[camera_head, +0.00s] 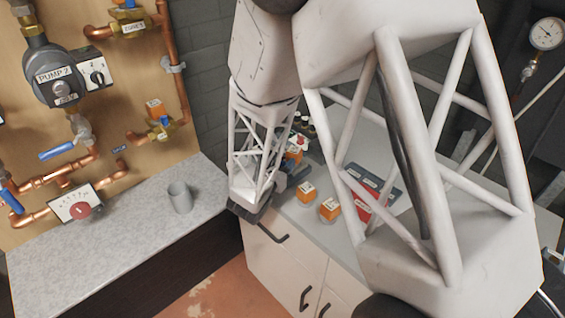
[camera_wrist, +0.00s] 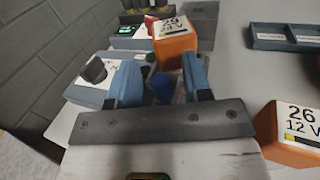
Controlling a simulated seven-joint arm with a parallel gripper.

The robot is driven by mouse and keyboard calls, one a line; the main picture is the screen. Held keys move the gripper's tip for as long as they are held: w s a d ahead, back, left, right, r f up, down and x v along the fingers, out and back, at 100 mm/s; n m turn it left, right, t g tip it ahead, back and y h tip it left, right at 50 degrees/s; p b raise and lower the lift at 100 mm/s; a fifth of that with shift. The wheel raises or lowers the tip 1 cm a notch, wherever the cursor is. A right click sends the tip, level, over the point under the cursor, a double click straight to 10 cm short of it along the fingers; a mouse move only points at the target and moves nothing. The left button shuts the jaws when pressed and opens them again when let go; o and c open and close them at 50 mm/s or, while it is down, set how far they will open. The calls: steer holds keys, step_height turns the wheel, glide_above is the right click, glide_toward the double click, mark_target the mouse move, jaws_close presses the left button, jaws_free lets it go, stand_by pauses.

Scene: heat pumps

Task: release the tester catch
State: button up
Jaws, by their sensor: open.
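In the wrist view my gripper (camera_wrist: 159,70) is open, its two blue fingers apart and pointing away over the counter. A blue part (camera_wrist: 162,88) shows between the fingers; I cannot tell whether it is the tester catch. An orange block (camera_wrist: 175,46) with a white label stands just beyond the fingertips. A device with a lit green display (camera_wrist: 128,32), perhaps the tester, is behind it to the left. In the head view my gripper (camera_head: 262,206) is over the counter's left end, mostly hidden by my arm.
A blue-grey box (camera_wrist: 92,82) with a dark knob is left of my fingers. A grey cup (camera_head: 180,197) stands on the other worktop (camera_head: 120,235).

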steer(key=shift+c, duration=0.3)
jaws_close()
steer(key=shift+s+a, duration=0.45)
steer(key=shift+s, duration=0.05)
steer(key=shift+o, duration=0.3)
jaws_free()
steer(key=shift+s+a, duration=0.1)
